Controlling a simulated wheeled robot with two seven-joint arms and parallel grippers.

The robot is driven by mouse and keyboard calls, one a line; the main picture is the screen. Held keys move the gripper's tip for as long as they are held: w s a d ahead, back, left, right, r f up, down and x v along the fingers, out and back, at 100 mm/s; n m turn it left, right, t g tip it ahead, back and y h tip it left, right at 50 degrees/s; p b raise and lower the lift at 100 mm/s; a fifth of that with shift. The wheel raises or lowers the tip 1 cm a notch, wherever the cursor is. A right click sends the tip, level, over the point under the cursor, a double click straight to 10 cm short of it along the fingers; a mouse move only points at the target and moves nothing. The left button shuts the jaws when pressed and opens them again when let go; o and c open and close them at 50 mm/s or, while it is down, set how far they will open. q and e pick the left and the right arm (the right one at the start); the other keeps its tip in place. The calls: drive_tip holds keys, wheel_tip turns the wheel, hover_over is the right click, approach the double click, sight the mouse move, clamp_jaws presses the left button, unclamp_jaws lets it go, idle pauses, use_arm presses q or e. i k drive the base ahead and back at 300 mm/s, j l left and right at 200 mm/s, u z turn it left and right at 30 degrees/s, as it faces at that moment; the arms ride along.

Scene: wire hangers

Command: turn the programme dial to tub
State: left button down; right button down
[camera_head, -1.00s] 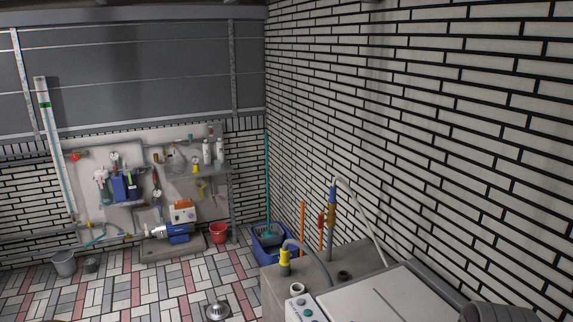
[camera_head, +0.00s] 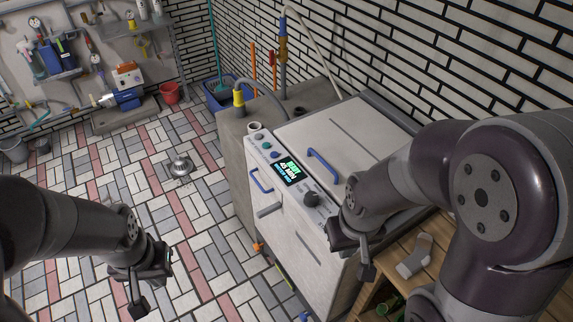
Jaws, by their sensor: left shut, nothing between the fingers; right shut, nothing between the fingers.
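The white washing machine (camera_head: 303,245) stands right of centre with a sloped control panel. A dark round dial (camera_head: 311,199) sits on the panel, right of a lit display (camera_head: 286,173) with green and blue text too small to read surely. Markings around the dial are too small to read. My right gripper (camera_head: 366,268) is shut and empty, to the right of the dial and apart from it in the picture. My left gripper (camera_head: 137,301) is shut and empty over the tiled floor, well left of the machine.
A blue handle (camera_head: 322,165) is on the machine's lid and another blue handle (camera_head: 262,181) on its front. A concrete block (camera_head: 234,150) with pipes stands behind left. A wooden shelf (camera_head: 408,248) holding a grey sock (camera_head: 415,256) is at right. The tiled floor (camera_head: 190,230) is mostly clear.

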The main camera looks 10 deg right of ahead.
sight(310, 199)
drive_tip(key=i+l+z, duration=0.1)
drive_tip(key=z, duration=0.3)
drive_tip(key=i+z, duration=0.15)
drive_tip(key=z, duration=0.2)
drive_tip(key=i+z, duration=0.15)
drive_tip(key=z, duration=0.25)
drive_tip(key=i+z, duration=0.15)
drive_tip(key=z, duration=0.2)
